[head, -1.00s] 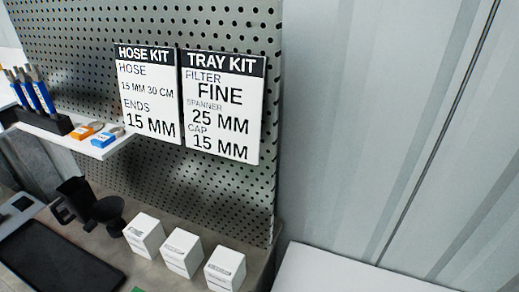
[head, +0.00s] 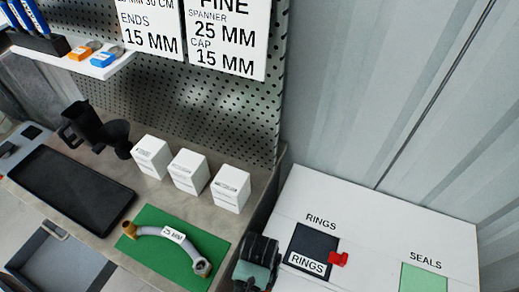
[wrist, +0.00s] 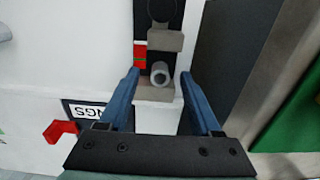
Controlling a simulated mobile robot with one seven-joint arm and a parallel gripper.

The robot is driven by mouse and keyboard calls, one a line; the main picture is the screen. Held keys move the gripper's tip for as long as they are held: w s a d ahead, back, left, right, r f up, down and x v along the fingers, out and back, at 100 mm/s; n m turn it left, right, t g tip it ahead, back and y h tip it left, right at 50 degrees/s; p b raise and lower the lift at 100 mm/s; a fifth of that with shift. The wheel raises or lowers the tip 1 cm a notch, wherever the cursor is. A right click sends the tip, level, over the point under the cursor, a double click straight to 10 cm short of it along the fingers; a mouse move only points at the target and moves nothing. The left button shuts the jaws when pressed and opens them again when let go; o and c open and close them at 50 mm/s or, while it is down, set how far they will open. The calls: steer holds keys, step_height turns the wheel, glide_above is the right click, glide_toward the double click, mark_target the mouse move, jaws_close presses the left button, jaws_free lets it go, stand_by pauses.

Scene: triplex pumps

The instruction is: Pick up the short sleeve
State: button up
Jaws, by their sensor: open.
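A short grey hollow cylinder (wrist: 161,73), which looks like the short sleeve, sits in the wrist view on a grey-brown block-like holder (wrist: 155,91). Its open end faces the camera. My gripper (wrist: 160,78) is open, with one blue finger on each side below the cylinder in the picture. The cylinder shows in the gap between the fingertips, and nothing is held. I cannot tell how far the tips are from it. In the head view a dark part of my arm (head: 257,262) shows at the bottom, and the sleeve is not visible there.
A RINGS tray (head: 314,246) with a red tag (head: 338,259) and a green SEALS patch (head: 424,279) lie on the white top at right. A green mat (head: 160,258) bears a curved 25 MM hose (head: 163,233). White boxes (head: 188,172) stand behind it.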

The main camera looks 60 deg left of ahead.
steer(key=shift+f, duration=0.4)
steer(key=shift+c, duration=0.3)
jaws_close()
steer(key=shift+r, duration=0.15)
